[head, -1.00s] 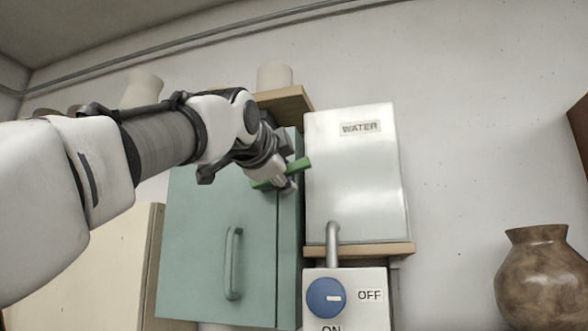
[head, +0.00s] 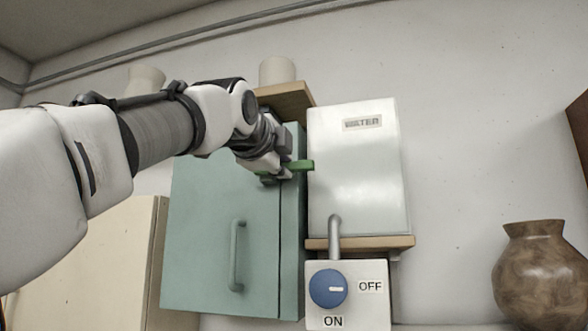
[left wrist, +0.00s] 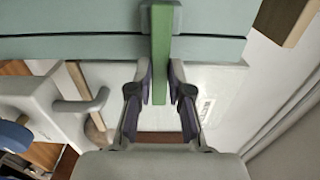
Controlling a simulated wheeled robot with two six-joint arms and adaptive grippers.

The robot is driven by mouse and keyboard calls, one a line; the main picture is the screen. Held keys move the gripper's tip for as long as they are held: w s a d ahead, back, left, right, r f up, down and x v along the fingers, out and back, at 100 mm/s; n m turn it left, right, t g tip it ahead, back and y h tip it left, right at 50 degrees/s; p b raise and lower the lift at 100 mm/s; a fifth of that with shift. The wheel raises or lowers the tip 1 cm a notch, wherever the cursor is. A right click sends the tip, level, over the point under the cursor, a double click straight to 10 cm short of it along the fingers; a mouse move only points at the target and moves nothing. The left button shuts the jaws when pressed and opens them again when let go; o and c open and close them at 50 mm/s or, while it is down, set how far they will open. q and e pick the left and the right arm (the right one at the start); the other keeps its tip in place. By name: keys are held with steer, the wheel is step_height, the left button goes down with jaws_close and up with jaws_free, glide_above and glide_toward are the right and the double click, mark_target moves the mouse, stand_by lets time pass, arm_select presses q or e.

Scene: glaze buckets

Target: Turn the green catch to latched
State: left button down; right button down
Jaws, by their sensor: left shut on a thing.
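The cabinet door is closed, with a bar handle (head: 237,256). My right gripper is not in view.
Right of the cabinet, a white WATER box (head: 355,175) sits on a wooden shelf (head: 360,243), close to the catch's free end. Below is a blue knob (head: 328,288) with its mark toward OFF. A brown vase (head: 541,270) stands far right.

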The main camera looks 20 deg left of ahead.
arm_select(q)
steer(key=c, duration=1.3)
jaws_free()
steer(key=shift+r, duration=0.25)
steer(key=shift+o, duration=1.1)
steer(key=shift+w, duration=0.15)
steer(key=shift+w+f, duration=0.2)
steer(key=shift+f, duration=0.05)
steer(key=shift+s, duration=0.15)
